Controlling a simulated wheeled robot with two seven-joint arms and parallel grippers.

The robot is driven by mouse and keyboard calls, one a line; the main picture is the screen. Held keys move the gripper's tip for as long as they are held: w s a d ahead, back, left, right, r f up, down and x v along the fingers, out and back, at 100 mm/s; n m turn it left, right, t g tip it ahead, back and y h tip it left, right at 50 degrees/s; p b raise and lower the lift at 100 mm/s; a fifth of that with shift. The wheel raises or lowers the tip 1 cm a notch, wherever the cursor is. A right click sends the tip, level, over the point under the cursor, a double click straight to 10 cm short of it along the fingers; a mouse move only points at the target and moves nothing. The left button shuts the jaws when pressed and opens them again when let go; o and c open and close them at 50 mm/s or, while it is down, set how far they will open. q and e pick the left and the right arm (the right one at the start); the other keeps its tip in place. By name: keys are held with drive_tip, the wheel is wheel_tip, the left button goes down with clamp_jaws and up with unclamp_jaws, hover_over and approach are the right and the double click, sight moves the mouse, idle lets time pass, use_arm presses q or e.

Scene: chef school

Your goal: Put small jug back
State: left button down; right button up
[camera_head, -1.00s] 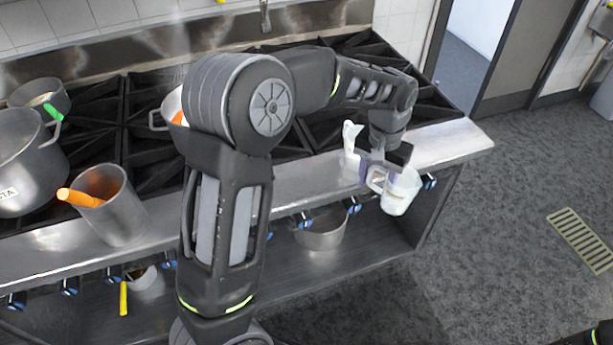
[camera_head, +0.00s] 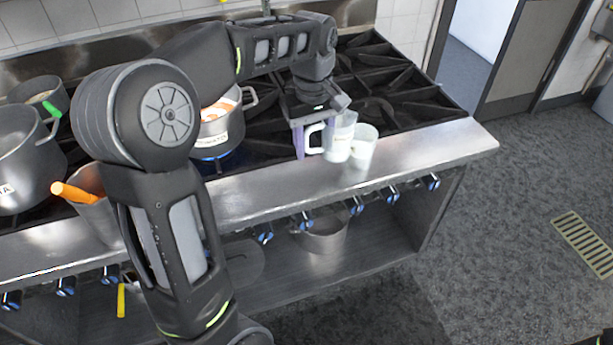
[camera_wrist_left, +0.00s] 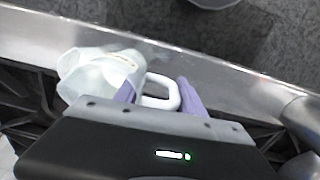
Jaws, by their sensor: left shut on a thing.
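The small jug (camera_head: 340,141) is white and translucent, with a white loop handle on its left side. My left gripper (camera_head: 309,138) has its purple fingers shut on that handle and holds the jug upright at the stove's front edge. The jug also shows in the left wrist view (camera_wrist_left: 108,72), with its handle between the fingers of my left gripper (camera_wrist_left: 158,96). Another whitish container (camera_head: 364,148) is right beside the jug on the steel ledge (camera_head: 430,146). I cannot tell whether the jug's base touches the ledge. My right gripper is not in view.
A pot with orange food (camera_head: 222,133) stands over a lit blue burner. A large pot (camera_head: 22,165) and a steel container with an orange handle (camera_head: 88,182) are at the left. A steel pan (camera_head: 325,236) sits on the lower shelf. The ledge's right end is clear.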

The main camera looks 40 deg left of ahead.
use_arm(q)
drive_tip(key=s+n, duration=0.1)
drive_tip(key=n, duration=0.2)
drive_tip(key=s+a+r+n, duration=0.1)
drive_tip(key=n, duration=0.1)
drive_tip(key=s+a+n, duration=0.1)
drive_tip(key=s+n, duration=0.1)
drive_tip(key=n, duration=0.1)
drive_tip(key=shift+r+n, duration=0.3)
drive_tip(key=shift+w+f, duration=0.1)
drive_tip(key=shift+f, duration=3.05)
drive_tip(key=shift+f+p, duration=0.45)
drive_tip(key=shift+f, duration=1.4)
drive_tip(key=shift+f, duration=0.1)
